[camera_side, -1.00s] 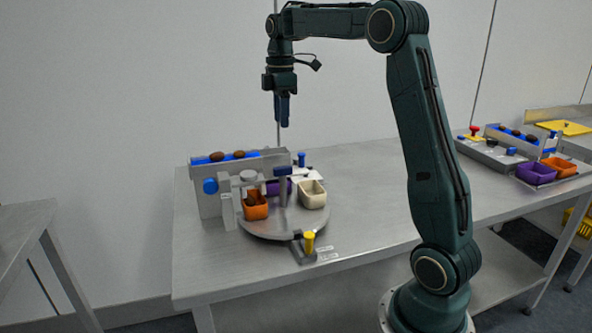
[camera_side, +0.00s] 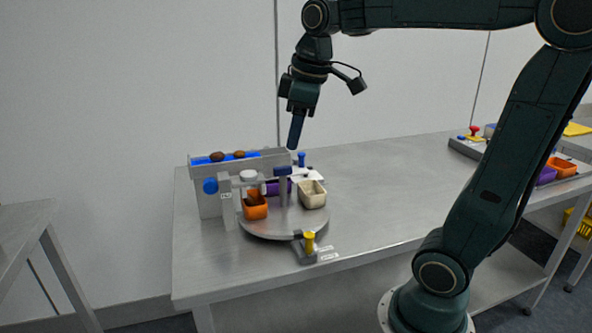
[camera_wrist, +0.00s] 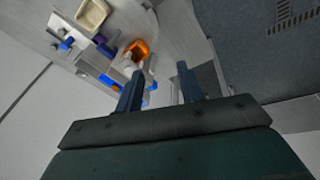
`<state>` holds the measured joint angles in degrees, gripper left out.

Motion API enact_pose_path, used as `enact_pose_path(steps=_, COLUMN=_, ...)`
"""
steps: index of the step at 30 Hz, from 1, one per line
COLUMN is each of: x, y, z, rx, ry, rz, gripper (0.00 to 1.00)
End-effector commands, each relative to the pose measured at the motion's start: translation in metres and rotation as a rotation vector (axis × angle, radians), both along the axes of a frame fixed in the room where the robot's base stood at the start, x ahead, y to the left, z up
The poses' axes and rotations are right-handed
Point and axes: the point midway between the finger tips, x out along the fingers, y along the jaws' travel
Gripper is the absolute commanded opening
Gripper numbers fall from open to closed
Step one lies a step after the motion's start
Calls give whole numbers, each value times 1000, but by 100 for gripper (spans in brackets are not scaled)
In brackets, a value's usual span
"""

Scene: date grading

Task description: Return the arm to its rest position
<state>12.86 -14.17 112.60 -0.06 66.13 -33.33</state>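My arm reaches in from the right in the side view, its upper links bent over the bench. My gripper (camera_side: 295,143) points downward with a slight tilt, above and behind the round turntable (camera_side: 268,233), apart from everything. In the wrist view its two dark blue fingers (camera_wrist: 161,72) stand apart with nothing seen held between them. The turntable carries an orange bin (camera_side: 255,210), a cream bin (camera_side: 312,198) and a partly hidden purple bin (camera_side: 271,188). Two brown dates (camera_side: 217,157) (camera_side: 239,154) lie on the blue belt.
A grey feeder with a blue knob (camera_side: 210,186) stands at the turntable's left. A yellow-topped lever (camera_side: 310,240) is at the bench's front. Bare bench (camera_side: 375,185) lies right of the turntable. A second station with an orange bin (camera_side: 562,167) stands far right.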

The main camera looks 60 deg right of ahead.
Motion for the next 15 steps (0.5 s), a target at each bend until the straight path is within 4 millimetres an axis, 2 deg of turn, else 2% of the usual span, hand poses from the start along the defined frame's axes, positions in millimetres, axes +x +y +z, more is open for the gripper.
enact_pose_path(steps=6, x=-42, y=30, z=-14, rx=42, ry=-83, rz=-102, gripper=38)
enact_pose_path(steps=15, x=-94, y=57, z=-45, rx=127, ry=-187, rz=-240, gripper=38)
